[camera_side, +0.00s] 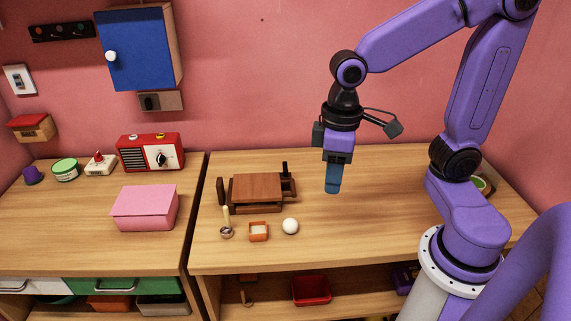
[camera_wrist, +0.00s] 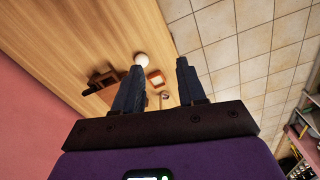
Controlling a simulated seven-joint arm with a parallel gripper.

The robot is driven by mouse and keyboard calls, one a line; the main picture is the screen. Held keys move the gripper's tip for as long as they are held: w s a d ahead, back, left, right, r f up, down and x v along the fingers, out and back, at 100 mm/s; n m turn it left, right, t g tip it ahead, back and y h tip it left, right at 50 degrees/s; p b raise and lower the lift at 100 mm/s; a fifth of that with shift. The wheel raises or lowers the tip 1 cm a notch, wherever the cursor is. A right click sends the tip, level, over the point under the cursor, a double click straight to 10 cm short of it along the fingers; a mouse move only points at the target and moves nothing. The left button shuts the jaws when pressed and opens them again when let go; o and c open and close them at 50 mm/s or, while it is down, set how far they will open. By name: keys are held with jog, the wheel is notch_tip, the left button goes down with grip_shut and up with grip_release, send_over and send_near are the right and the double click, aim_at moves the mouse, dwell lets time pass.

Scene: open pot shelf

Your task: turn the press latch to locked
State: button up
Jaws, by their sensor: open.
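The wooden press (camera_side: 257,187) lies on the right-hand table, with a flat brown top board. A small black upright piece (camera_side: 285,169) stands at its right end; it may be the latch, but its setting is too small to tell. My gripper (camera_side: 333,190) points down to the right of the press, apart from it and above the table. In the wrist view my gripper (camera_wrist: 160,66) shows two spread dark fingers with nothing between them. The press (camera_wrist: 103,80) shows there partly behind the left finger.
A white ball (camera_side: 290,226), an orange dish (camera_side: 258,231) and a small handled tool (camera_side: 226,228) stand in front of the press. A pink box (camera_side: 145,207) and red radio (camera_side: 151,153) are on the left table.

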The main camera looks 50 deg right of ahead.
jog(key=w+d+r+m, duration=0.1)
jog(key=w+d+m, duration=0.2)
jog(key=w+m, duration=0.7)
jog(key=m, duration=0.5)
send_near(286, 168)
notch_tip(286, 168, down, 8)
jog(key=shift+w+a+f, duration=0.1)
jog(key=shift+w+f, duration=0.1)
jog(key=shift+f, duration=0.05)
grip_shut()
